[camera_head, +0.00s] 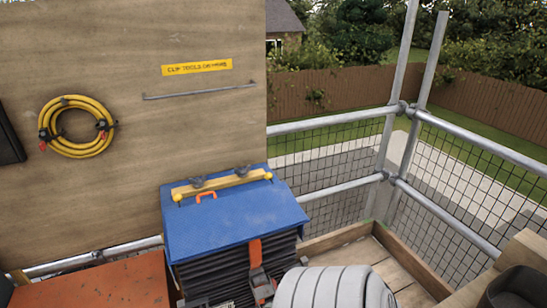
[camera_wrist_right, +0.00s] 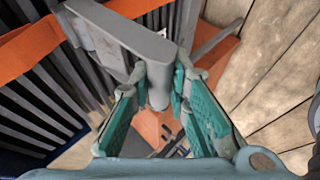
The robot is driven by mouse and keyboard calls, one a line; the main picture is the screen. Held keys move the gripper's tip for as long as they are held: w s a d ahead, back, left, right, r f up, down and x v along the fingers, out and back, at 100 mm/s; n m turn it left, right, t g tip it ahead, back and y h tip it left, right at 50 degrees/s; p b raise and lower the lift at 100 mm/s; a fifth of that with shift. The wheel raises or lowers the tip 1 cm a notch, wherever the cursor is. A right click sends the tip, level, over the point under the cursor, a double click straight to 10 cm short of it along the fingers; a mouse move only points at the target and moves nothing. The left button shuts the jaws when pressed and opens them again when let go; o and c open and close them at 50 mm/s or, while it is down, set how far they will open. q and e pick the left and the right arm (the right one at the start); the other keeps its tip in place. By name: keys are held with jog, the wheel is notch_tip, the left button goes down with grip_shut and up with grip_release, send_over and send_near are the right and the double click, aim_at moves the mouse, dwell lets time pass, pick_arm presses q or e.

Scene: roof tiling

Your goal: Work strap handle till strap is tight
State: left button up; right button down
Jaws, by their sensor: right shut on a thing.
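A stack of dark tiles (camera_head: 225,276) stands under a blue cover (camera_head: 235,222). An orange strap (camera_head: 255,250) runs down its front to a grey ratchet (camera_head: 258,281). In the right wrist view the strap (camera_wrist_right: 28,50) crosses the dark slats of the stack. The grey ratchet handle (camera_wrist_right: 128,30) reaches out from the stack, and its end bar lies between the teal fingers. My right gripper (camera_wrist_right: 160,84) is shut on this handle. The fingers hide part of the bar. How tight the strap is cannot be told. My left gripper is not in view.
A yellow bar (camera_head: 222,186) and an orange handle (camera_head: 206,196) are on the blue cover. An orange surface (camera_head: 95,285) is at the lower left. Mesh guard rails (camera_head: 340,185) and a wooden edge board (camera_head: 412,264) bound the plank deck (camera_head: 365,255) on the right.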

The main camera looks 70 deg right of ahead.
jog(key=shift+w, duration=0.1)
jog(key=c, duration=1.8)
grip_release()
jog(key=shift+d, duration=0.1)
jog(key=v, duration=1.2)
